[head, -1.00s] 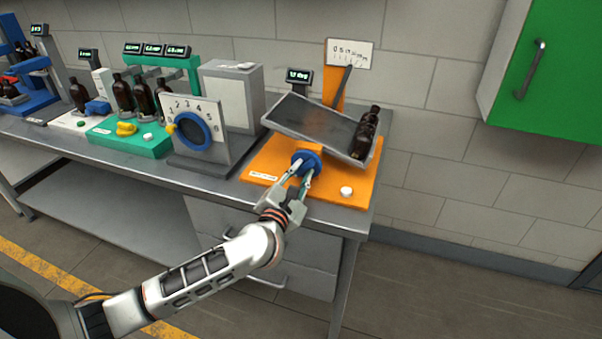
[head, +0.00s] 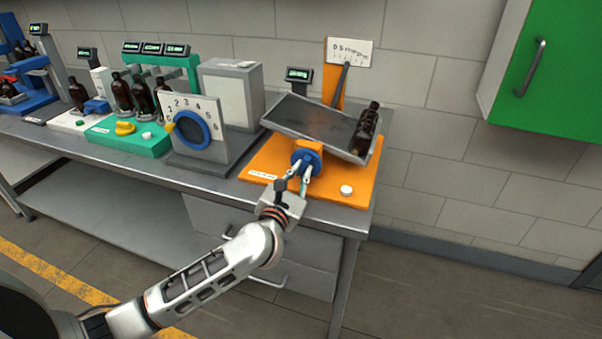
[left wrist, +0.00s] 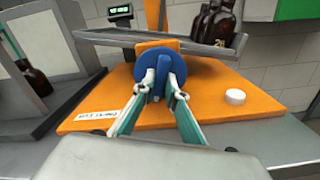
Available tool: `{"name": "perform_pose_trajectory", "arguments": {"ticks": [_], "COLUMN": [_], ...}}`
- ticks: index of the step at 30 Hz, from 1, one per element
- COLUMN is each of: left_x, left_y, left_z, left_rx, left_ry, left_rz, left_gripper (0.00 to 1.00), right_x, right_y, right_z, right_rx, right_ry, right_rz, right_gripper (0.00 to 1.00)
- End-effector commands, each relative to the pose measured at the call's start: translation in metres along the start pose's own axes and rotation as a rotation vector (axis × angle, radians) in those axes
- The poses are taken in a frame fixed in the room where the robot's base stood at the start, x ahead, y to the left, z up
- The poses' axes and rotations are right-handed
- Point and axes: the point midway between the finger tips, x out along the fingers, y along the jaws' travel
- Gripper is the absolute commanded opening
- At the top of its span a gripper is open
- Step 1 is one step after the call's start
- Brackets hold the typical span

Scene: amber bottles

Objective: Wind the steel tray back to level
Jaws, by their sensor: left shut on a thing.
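The steel tray (head: 305,115) is tilted, its right end lower, in the head view; it also shows edge-on in the left wrist view (left wrist: 120,38). Dark amber bottles (head: 366,128) stand close together at its low right end. A blue round knob (head: 312,156) with a raised grip sits at the front of the orange stand (head: 335,189). My left gripper (head: 300,173) is shut on the knob's grip; in the left wrist view its fingers flank the grip of the knob (left wrist: 183,68). My right gripper is not in view.
A pointer (head: 342,80) stands before a scale card (head: 350,52) behind the tray. A small lit display (head: 299,74) is beside it. A white button (head: 346,190) lies right of the knob. A grey dial panel (head: 215,118) stands close on the left.

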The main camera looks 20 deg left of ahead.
Motion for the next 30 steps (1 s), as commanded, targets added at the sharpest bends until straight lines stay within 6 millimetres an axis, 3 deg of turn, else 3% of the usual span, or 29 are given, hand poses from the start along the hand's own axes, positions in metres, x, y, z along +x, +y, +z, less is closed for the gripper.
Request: {"name": "perform_pose_trajectory", "arguments": {"ticks": [17, 30], "left_x": [-0.001, -0.001], "left_y": [-0.003, -0.005], "left_z": [-0.004, -0.005], "left_rx": [-0.552, -0.972], "left_ry": [0.004, 0.006], "left_rz": [0.000, 0.000], "left_gripper": [0.00, 0.00], "right_x": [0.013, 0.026], "right_y": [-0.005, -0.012], "right_z": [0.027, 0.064], "right_rx": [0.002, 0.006], "right_ry": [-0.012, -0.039], "right_rz": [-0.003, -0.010], "right_gripper": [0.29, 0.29]}}
